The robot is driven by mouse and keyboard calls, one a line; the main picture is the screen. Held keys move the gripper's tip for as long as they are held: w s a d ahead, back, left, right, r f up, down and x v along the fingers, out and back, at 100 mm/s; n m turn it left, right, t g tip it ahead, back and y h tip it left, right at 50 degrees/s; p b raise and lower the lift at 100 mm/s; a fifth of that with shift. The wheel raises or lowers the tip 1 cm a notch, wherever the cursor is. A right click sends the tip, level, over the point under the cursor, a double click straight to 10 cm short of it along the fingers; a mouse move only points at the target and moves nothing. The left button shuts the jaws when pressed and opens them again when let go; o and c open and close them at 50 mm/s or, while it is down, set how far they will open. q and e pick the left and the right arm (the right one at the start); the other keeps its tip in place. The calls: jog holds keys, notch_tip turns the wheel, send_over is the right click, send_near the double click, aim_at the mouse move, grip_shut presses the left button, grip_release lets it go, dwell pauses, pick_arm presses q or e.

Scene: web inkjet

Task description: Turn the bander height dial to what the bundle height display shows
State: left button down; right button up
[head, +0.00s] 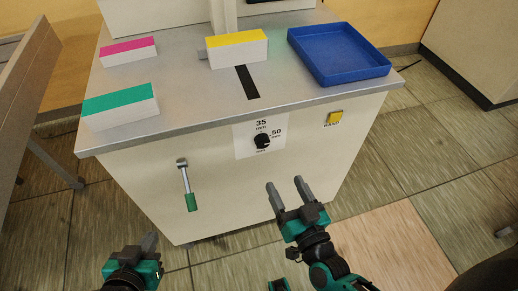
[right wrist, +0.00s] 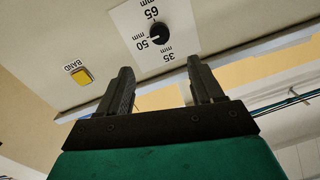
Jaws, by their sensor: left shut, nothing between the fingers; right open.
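The height dial is a black knob (head: 262,141) on a white plate on the cabinet's front face, with 35 and 50 mm labels readable in the head view. In the right wrist view the knob (right wrist: 159,33) sits among 65, 50 and 35 mm labels, and its white mark appears to point toward 50. I cannot make out a bundle height display in either view. My right gripper (head: 286,183) is open and empty, below and apart from the dial; its fingers also show in the right wrist view (right wrist: 160,70). My left gripper (head: 150,241) is shut and empty, low at the left.
A yellow BAND button (head: 335,118) is right of the dial, and a green-handled lever (head: 188,187) hangs left of it. On the cabinet top are a yellow-topped bundle (head: 238,51), pink-topped bundle (head: 128,51), teal-topped bundle (head: 121,106) and blue tray (head: 340,55).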

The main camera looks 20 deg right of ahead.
aim_at(264, 144)
jog(key=w, duration=0.4)
jog(key=w+b, duration=0.1)
jog(key=w, duration=0.3)
jog(key=w+a, duration=0.1)
jog(key=w, duration=0.2)
jog(key=shift+w+a, duration=0.1)
jog(key=shift+w, duration=0.8)
jog(key=c, duration=1.1)
jog(key=shift+o, duration=0.2)
